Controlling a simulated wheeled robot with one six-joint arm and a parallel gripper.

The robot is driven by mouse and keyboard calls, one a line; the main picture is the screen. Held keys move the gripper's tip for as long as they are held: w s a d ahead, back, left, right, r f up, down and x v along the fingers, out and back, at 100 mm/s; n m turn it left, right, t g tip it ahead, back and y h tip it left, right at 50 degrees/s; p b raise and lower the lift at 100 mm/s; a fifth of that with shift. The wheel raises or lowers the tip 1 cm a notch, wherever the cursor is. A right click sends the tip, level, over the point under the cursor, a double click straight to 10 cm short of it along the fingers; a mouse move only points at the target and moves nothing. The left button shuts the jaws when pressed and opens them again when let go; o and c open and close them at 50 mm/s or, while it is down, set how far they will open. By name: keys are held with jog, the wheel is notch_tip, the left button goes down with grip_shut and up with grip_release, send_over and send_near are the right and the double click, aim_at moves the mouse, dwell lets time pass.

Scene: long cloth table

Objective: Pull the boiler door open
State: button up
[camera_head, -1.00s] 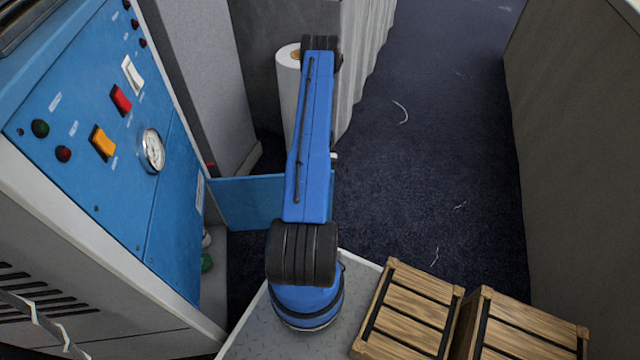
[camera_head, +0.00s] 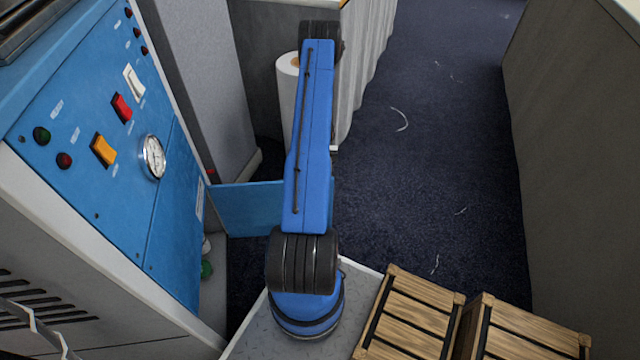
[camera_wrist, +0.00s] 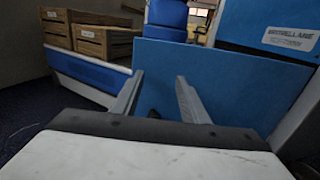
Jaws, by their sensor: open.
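The boiler (camera_head: 110,130) stands at the left with a blue front. Its blue door (camera_head: 245,208) stands out from the front at a wide angle, low down, partly hidden behind my arm. In the wrist view the door (camera_wrist: 225,85) fills the middle and right, with the boiler's labelled front (camera_wrist: 285,30) beyond. My gripper (camera_wrist: 160,76) is open, its two fingers pointing at the door's face, with nothing seen between them. I cannot tell whether they touch the door. The head view does not show the gripper.
Two wooden crates (camera_head: 410,315) sit on my base at lower right; they also show in the wrist view (camera_wrist: 105,42). A white paper roll (camera_head: 287,95) stands behind my arm near a cloth-draped table (camera_head: 365,60).

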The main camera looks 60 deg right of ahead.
jog(key=shift+r, duration=0.85)
